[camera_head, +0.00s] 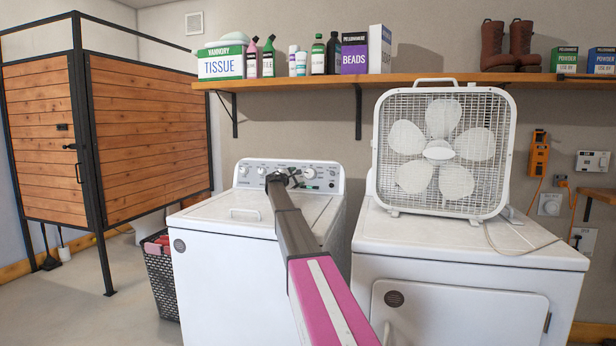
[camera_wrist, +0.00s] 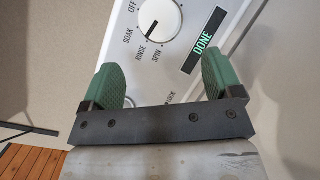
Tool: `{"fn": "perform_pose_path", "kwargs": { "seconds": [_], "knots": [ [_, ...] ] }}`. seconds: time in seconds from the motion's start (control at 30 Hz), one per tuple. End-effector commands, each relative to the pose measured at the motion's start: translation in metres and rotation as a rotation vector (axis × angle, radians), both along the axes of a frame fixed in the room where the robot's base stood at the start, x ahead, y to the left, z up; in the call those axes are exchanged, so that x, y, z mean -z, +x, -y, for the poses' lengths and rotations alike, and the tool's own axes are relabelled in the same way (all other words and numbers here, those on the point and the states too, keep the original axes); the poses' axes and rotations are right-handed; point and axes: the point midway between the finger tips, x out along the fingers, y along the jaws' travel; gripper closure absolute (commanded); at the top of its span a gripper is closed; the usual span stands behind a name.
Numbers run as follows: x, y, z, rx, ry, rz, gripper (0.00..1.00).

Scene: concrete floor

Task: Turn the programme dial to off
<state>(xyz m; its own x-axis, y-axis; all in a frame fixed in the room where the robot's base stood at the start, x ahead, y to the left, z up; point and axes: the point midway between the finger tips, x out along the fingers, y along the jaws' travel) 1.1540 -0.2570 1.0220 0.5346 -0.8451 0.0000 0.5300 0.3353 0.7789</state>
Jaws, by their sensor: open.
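The programme dial (camera_wrist: 161,18) is a round white knob on the washer's control panel, at the top of the wrist view and partly cut off. Its black pointer mark points toward RINSE; OFF, SOAK and SPIN are printed around it. A display (camera_wrist: 204,40) beside it reads DONE. My gripper (camera_wrist: 161,72) is open, its two green fingers apart and empty, with the dial beyond the fingertips. In the head view my gripper (camera_head: 284,176) is in front of the control panel of the left washer (camera_head: 215,260), and the dial (camera_head: 309,173) shows just right of it.
A dryer (camera_head: 450,262) with a box fan (camera_head: 443,150) on top stands to the right. A shelf (camera_head: 290,83) with bottles and boxes runs above the washer. A dark basket (camera_head: 160,285) stands left of the washer.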

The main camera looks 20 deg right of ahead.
Motion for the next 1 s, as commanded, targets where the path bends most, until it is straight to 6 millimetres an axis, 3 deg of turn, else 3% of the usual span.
{"fn": "perform_pose_path", "kwargs": {
  "seconds": [0.5,0.87,0.9,1.0],
  "knots": [
    [0.0,0.047,0.07,0.001,0.001,0.0,0.15],
    [0.0,0.05,0.079,0.0,0.0,0.0,0.15],
    [0.0,0.05,0.079,0.0,0.0,0.0,0.18],
    [0.0,0.05,0.079,0.0,0.0,0.0,0.51]
  ]
}}
